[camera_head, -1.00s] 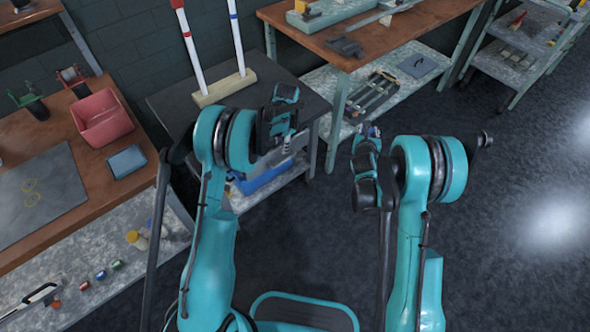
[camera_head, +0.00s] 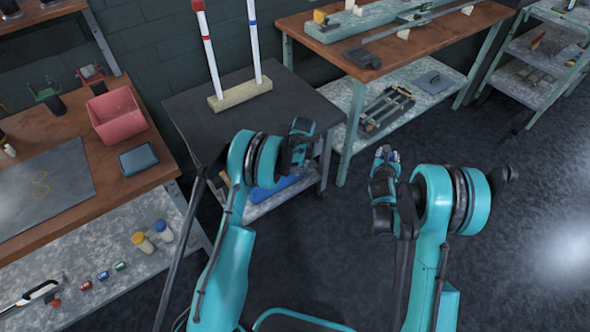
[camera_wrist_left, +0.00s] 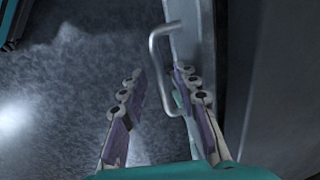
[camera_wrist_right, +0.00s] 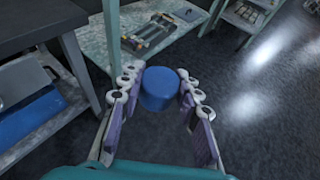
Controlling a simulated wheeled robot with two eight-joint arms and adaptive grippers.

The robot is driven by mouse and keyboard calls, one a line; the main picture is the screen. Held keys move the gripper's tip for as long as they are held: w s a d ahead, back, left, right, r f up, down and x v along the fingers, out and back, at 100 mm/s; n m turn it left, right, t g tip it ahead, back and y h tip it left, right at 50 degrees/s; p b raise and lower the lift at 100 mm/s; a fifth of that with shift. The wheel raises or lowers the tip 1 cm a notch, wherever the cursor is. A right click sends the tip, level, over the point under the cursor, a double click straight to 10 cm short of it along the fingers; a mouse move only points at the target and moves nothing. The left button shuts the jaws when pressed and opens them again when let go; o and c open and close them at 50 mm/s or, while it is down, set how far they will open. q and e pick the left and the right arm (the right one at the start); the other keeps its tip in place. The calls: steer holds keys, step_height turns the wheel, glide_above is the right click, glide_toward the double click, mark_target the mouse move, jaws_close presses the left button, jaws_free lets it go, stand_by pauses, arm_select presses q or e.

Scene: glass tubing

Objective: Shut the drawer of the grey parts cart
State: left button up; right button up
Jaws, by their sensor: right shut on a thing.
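The grey cart (camera_head: 275,118) has a dark top and stands behind my left gripper (camera_head: 300,142). In the left wrist view a silver D-shaped handle (camera_wrist_left: 156,62) sticks out from a narrow grey panel (camera_wrist_left: 188,38), which looks like the drawer front. My left gripper (camera_wrist_left: 160,82) is open, and the handle lies at its fingertips, close to the right finger. I cannot tell whether they touch. How far the drawer is out is hidden behind my left arm in the head view. My right gripper (camera_wrist_right: 160,78) is shut on a blue cylinder (camera_wrist_right: 159,90).
A wooden block (camera_head: 240,94) with two upright tubes stands on the cart. A workbench with a red bin (camera_head: 116,114) is at left. A wooden-topped bench (camera_head: 390,58) stands behind on the right. The dark floor (camera_head: 510,230) at right is clear.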

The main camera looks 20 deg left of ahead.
arm_select(q)
steer(key=shift+f, duration=0.2)
jaws_close()
steer(key=shift+w+a+r, duration=0.1)
steer(key=shift+w+a, duration=0.85)
steer(key=shift+a, duration=0.3)
jaws_free()
